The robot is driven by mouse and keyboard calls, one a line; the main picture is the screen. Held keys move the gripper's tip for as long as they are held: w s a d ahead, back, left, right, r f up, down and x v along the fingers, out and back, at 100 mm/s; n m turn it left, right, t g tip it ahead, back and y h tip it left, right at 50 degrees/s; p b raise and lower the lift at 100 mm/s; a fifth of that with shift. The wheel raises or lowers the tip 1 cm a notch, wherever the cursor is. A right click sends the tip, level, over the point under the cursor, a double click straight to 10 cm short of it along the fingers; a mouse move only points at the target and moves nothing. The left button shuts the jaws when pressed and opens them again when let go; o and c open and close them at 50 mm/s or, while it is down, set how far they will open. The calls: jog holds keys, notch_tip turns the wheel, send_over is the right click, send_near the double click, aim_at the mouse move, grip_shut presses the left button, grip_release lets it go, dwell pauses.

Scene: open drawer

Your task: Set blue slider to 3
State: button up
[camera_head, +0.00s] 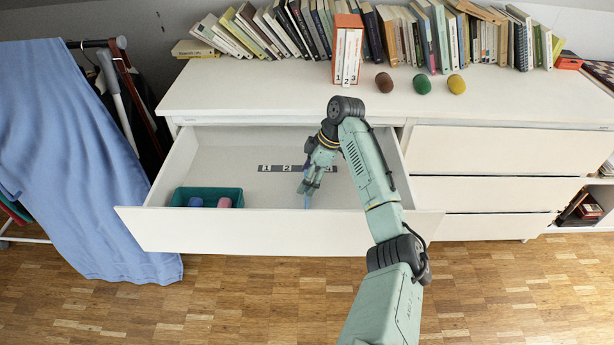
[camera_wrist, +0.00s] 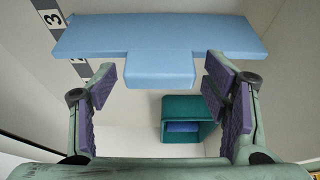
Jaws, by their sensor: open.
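The blue slider (camera_wrist: 160,38) is a flat blue bar with a short tab, in the upper part of the wrist view. Its left end lies over the black-and-white number strip, just beside the mark "3" (camera_wrist: 53,18). My gripper (camera_head: 305,188) is open inside the drawer. In the wrist view its purple-padded fingers stand apart, one on each side of the tab; contact cannot be told.
The white drawer (camera_head: 240,232) is pulled out. A teal box (camera_head: 176,196) with blue and pink items stands at its left. Books, a red-orange number block (camera_head: 347,50) and three coloured balls stand on the dresser top (camera_head: 230,90). A blue cloth (camera_head: 70,150) hangs left.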

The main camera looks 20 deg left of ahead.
jog(key=v, duration=1.2)
dwell(0.3)
